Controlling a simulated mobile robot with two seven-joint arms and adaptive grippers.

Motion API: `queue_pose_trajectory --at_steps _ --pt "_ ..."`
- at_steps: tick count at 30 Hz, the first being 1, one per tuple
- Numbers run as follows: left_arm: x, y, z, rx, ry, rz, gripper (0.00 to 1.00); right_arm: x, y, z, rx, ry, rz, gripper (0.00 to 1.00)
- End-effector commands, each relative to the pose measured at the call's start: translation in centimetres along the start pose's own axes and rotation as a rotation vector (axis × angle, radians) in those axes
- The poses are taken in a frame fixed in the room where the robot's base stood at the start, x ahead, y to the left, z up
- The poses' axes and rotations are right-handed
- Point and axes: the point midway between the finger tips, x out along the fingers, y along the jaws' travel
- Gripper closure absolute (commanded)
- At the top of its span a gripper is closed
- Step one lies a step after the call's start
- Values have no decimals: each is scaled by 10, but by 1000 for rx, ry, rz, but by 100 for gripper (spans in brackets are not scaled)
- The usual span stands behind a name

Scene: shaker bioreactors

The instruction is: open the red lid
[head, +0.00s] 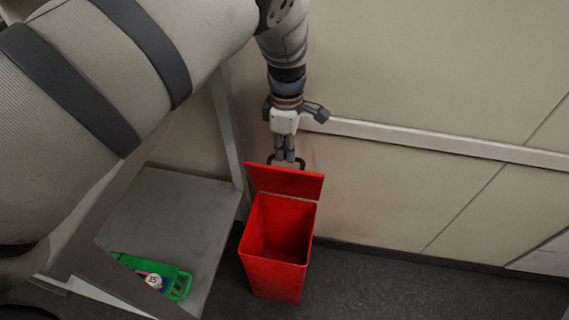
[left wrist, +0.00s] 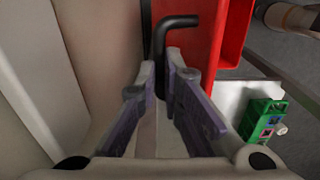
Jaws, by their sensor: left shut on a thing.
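The red bin (head: 277,262) stands on the floor against the wall, and its inside shows from above. Its red lid (head: 285,181) is raised at the wall side of the bin, tilted up. A dark bent handle (head: 300,162) sits on the lid's edge. My left gripper (head: 285,159) is shut on the handle. In the left wrist view, the fingers (left wrist: 165,75) close around the black handle (left wrist: 178,21) beside the red lid (left wrist: 192,45). My right gripper is not in view.
A grey metal shelf (head: 178,203) stands left of the bin, with a green tray (head: 180,284) holding small items on it. A pale rail (head: 430,140) runs along the wall behind the bin. The dark floor (head: 420,285) to the right is clear.

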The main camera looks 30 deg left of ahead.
Motion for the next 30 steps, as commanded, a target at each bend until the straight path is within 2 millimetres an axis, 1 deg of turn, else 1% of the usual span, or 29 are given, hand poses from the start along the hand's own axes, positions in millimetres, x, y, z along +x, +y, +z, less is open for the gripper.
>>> queue_pose_trajectory --at_steps 1,8,20,21,23,24,30 --pt "16 -6 -1 -2 3 -26 100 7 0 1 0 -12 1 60" --pt "15 1 0 -4 1 -30 100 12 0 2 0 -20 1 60" --pt "14 1 1 -5 -1 -33 100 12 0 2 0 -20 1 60" --pt "14 1 1 -5 -1 -33 86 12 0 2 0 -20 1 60" --pt "13 2 1 -4 -1 -32 73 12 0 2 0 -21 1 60" --pt "12 2 1 -4 -1 -29 70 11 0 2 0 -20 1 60" --pt "9 5 0 -3 0 -22 70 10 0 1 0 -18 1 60"
